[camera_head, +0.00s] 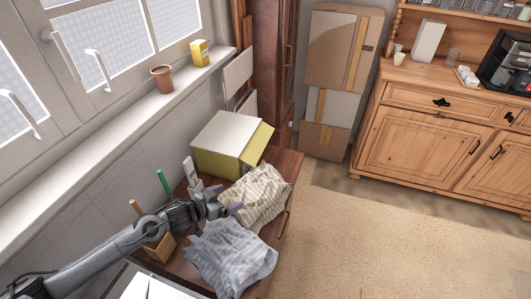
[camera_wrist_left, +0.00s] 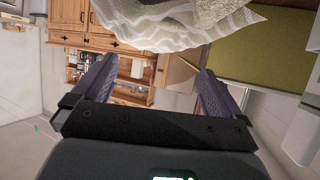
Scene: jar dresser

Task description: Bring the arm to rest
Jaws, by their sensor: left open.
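My left arm comes in from the lower left in the head view. My left gripper (camera_head: 226,198) is over the small dark wooden dresser (camera_head: 286,183), close to a cream patterned cloth (camera_head: 262,192). In the left wrist view the two purple fingers of this gripper (camera_wrist_left: 157,74) are spread apart with nothing between them. The cream cloth (camera_wrist_left: 180,25) shows beyond the fingertips in that view. I cannot tell whether the gripper touches the cloth. My right gripper is out of view.
A grey-blue cloth (camera_head: 232,258), a yellow-and-white box (camera_head: 228,145) and a wooden holder (camera_head: 160,247) stand near the arm on the dresser. A pot (camera_head: 162,79) and a yellow box (camera_head: 199,53) stand on the windowsill. The carpet (camera_head: 370,235) to the right is clear.

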